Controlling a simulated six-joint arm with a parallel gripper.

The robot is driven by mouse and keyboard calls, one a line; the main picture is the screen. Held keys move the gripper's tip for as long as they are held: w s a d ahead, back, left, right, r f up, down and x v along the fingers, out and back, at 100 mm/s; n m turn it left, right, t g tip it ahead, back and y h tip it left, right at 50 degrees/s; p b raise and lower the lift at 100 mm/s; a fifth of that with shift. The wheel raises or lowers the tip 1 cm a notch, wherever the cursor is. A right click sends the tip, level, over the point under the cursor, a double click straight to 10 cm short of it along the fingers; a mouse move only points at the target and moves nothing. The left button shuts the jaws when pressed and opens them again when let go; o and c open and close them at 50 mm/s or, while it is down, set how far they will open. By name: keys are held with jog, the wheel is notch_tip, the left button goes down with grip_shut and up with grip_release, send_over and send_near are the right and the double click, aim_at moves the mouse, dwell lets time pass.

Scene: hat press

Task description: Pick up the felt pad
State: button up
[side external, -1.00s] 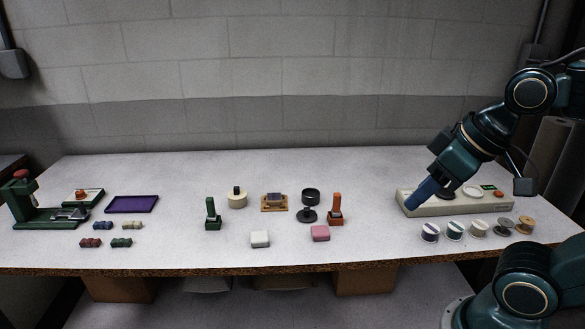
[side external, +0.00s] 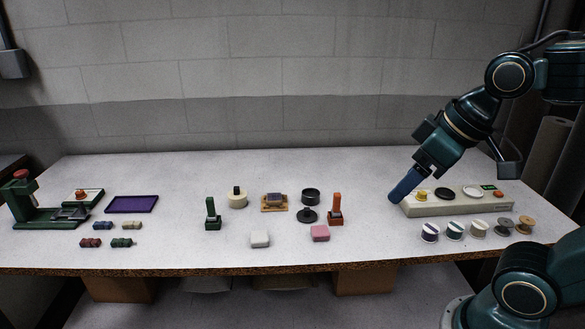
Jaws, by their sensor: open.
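Either could be the felt pad; I cannot tell which from this view. My gripper (side external: 394,199) has blue fingers and points down and left at the left end of the long pale tray. It is open, and no object shows in it. Its fingertips are above and to the right of both blocks, well apart from them.
The pale tray (side external: 455,208) holds several round items. Several spools (side external: 430,232) stand before it. An orange-handled stamp (side external: 336,210) and a black dish (side external: 307,215) stand behind the pink block, a green stamp (side external: 212,215) left. The purple tray (side external: 132,204) and green press (side external: 40,215) are far left.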

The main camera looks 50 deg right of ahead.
jog(key=w+d+n+y, duration=0.1)
jog(key=w+d+n, duration=0.1)
jog(key=w, duration=0.9)
jog(key=w+d+n+y, duration=0.1)
jog(key=w+d+n, duration=0.15)
jog(key=w, duration=0.95)
jog(key=w+d+f+n+g+y, duration=0.1)
jog(key=w+d+f+n, duration=0.3)
jog(key=w+d+f, duration=0.8)
notch_tip(320, 180, down, 4)
jog(key=shift+w+d+f+y, duration=0.1)
jog(key=shift+w+d+y, duration=0.25)
jog(key=shift+w+y, duration=0.6)
jog(key=shift+w+h, duration=0.2)
jog(key=shift+h, duration=0.05)
send_over(274, 197)
jog(key=s+d, duration=0.3)
jog(key=shift+w+a+f, duration=0.1)
jog(key=shift+f, duration=1.7)
jog(key=shift+w+a+f, duration=0.1)
jog(key=shift+f, duration=1.65)
jog(key=shift+x, duration=2.6)
